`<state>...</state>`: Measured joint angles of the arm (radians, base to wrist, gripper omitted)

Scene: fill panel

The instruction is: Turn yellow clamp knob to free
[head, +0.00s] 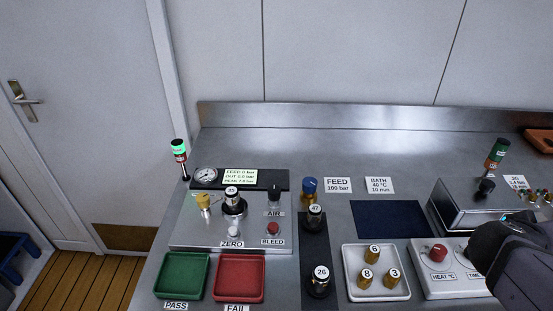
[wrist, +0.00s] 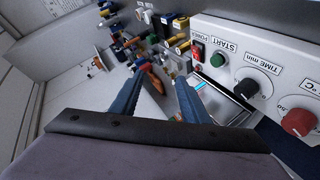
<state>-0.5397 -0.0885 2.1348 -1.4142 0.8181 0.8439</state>
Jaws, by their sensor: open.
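The yellow clamp knob (head: 202,201) stands on the steel panel (head: 188,235) at the left of the bench in the head view. Its pointer setting is too small to read. Beside it on the right is a dark cylinder labelled 35 (head: 233,202). My gripper, a dark shape at the right edge of the head view, is far to the right of the knob, by the bath controls. In the wrist view my gripper (wrist: 160,100) is open, with two blue fingers apart and nothing held between them. The yellow clamp knob is not seen in the wrist view.
A green PASS tray (head: 181,277) and a red FAIL tray (head: 239,278) lie in front of the panel. A white tray (head: 350,289) holds brass pieces. A blue-topped knob (head: 309,186) and labelled cylinders stand between. Heat and time knobs (wrist: 245,87) are near my gripper.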

